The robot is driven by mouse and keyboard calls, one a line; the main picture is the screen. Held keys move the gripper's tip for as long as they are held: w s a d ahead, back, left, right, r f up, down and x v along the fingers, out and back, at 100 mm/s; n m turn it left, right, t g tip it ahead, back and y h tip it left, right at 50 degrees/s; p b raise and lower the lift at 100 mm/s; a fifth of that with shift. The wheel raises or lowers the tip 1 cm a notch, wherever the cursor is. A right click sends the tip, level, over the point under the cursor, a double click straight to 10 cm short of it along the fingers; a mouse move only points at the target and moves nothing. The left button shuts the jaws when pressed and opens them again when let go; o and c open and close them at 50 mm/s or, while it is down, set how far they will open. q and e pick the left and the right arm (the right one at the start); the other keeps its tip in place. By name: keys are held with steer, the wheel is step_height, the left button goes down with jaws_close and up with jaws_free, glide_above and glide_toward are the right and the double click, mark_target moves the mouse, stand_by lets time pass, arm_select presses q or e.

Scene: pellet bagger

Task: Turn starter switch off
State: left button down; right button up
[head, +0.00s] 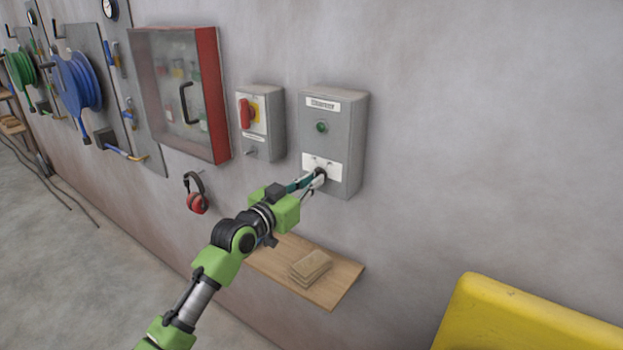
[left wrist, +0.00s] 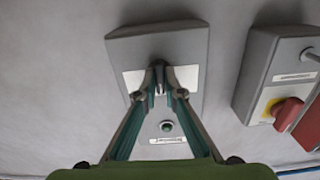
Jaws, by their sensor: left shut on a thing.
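The starter box (head: 345,135) is a grey wall box with a label at the top, a green round lamp (head: 321,127) and a white plate (head: 333,164) low on its front. My left gripper (head: 318,177) reaches up to this plate and is shut on the dark starter switch. The left wrist view shows the box (left wrist: 190,45) upside down, with my left gripper's fingertips (left wrist: 159,75) closed around the switch at the plate. The fingers hide most of the switch, so its position cannot be read. My right gripper is not in view.
A smaller grey box with a red rotary switch (head: 246,113) is just left of the starter box. A red-framed cabinet (head: 215,95) and red earmuffs (head: 196,193) hang further left. A wooden shelf (head: 340,288) is below; a yellow object (head: 500,320) stands lower right.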

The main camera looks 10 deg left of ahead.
arm_select(q)
steer(key=n+p, duration=0.2)
steer(key=n, duration=0.4)
steer(key=shift+n, duration=0.4)
stand_by(0.3)
steer(key=c, duration=2.1)
jaws_free()
steer(key=shift+c, duration=0.2)
steer(key=v, duration=1.2)
steer(key=shift+f, duration=0.1)
